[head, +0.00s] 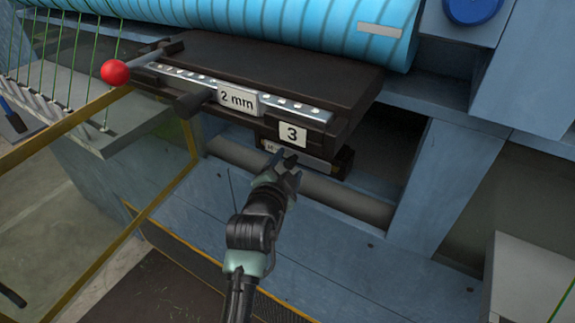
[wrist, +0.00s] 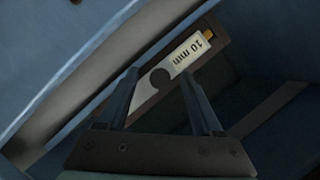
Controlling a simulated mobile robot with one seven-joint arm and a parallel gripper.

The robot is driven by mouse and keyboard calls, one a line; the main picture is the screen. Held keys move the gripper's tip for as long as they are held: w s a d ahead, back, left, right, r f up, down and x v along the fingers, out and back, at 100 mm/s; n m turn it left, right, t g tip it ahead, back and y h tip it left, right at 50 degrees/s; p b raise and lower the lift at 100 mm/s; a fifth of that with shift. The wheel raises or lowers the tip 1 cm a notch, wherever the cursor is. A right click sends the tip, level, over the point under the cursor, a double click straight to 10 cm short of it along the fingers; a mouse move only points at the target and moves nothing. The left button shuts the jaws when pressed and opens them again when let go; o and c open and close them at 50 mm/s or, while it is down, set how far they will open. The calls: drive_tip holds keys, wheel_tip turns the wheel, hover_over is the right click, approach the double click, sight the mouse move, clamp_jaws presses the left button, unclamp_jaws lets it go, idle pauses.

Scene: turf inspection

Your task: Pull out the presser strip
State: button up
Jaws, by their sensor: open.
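A metal strip labelled "10 mm" (wrist: 187,52) sits in a dark holder in the wrist view, with a dark round notch or knob near its middle. In the head view the end of what looks like the same strip (head: 306,162) shows under the "3" plate, partly hidden by my gripper. My gripper (head: 286,165) is open just in front of it. In the wrist view its two fingers (wrist: 160,78) point at the strip, apart, with nothing held between them. I cannot tell whether they touch it. Another metal strip with a "2 mm" label (head: 237,99) lies along the dark block above.
The dark block (head: 270,65) with the "3" plate (head: 293,135) overhangs my gripper. A lever with a red ball (head: 115,72) and a dark handle (head: 194,103) stick out at left. A grey roller (head: 340,199) runs below. A yellow-framed panel (head: 160,202) stands left.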

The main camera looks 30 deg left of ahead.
clamp_jaws()
idle(0.3)
idle(0.4)
